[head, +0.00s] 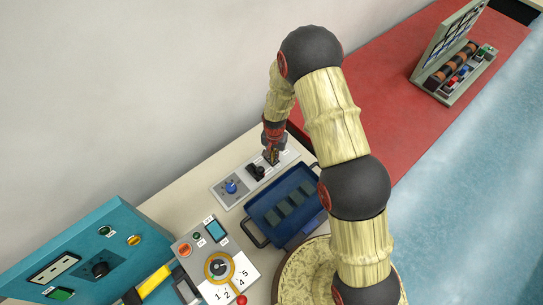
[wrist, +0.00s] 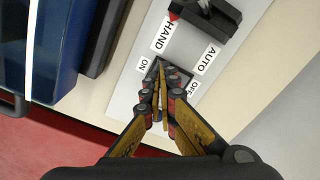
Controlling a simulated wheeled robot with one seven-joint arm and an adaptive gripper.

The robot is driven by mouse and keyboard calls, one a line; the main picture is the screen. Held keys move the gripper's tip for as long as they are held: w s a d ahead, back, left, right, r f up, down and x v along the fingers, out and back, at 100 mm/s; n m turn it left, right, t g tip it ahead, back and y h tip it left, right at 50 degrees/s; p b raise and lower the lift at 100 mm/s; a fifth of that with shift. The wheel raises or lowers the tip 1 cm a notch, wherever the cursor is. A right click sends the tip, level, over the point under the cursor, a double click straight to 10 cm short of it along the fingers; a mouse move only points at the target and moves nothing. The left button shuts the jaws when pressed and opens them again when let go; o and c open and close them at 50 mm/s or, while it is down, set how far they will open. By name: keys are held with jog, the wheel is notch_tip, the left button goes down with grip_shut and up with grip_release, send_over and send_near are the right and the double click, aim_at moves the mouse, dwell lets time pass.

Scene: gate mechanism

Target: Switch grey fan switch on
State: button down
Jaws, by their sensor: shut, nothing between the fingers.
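A pale grey panel (head: 218,199) lies on the beige table, and it also shows in the wrist view (wrist: 182,52). Its grey switch (wrist: 152,72), between the labels ON and OFF, is mostly hidden behind my fingers, so its setting cannot be told. My gripper (wrist: 164,76) is shut and empty, with its fingertips right over this switch; touching cannot be told. In the head view my gripper (head: 272,158) points down at the panel's far right end.
A black HAND/AUTO knob (head: 256,171) and a blue knob (head: 231,187) sit on the same panel. A blue tray (head: 285,197) stands close in front. A red table (head: 398,118) is at the right.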

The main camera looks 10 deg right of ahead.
notch_tip(320, 180, down, 2)
jog(key=shift+w+a, duration=0.1)
jog(key=shift+w, duration=0.1)
jog(key=shift+w+a+f, duration=0.25)
jog(key=shift+f, duration=0.15)
jog(key=shift+r, duration=0.5)
jog(key=shift+s+d+r+p, duration=0.25)
jog(key=shift+r+p, duration=0.15)
jog(key=shift+r, duration=0.2)
jog(key=shift+s+d+r+p, duration=0.2)
jog(key=shift+r+p, duration=0.2)
jog(key=shift+r, duration=0.2)
jog(key=shift+a+r+p, duration=0.1)
jog(key=shift+r+p, duration=0.2)
jog(key=shift+r, duration=0.3)
jog(key=shift+s+r+p, duration=0.2)
jog(key=shift+r+p, duration=0.2)
jog(key=shift+r, duration=0.45)
jog(key=shift+w+r+p, duration=0.15)
jog(key=shift+r+p, duration=0.15)
jog(key=shift+r, duration=0.1)
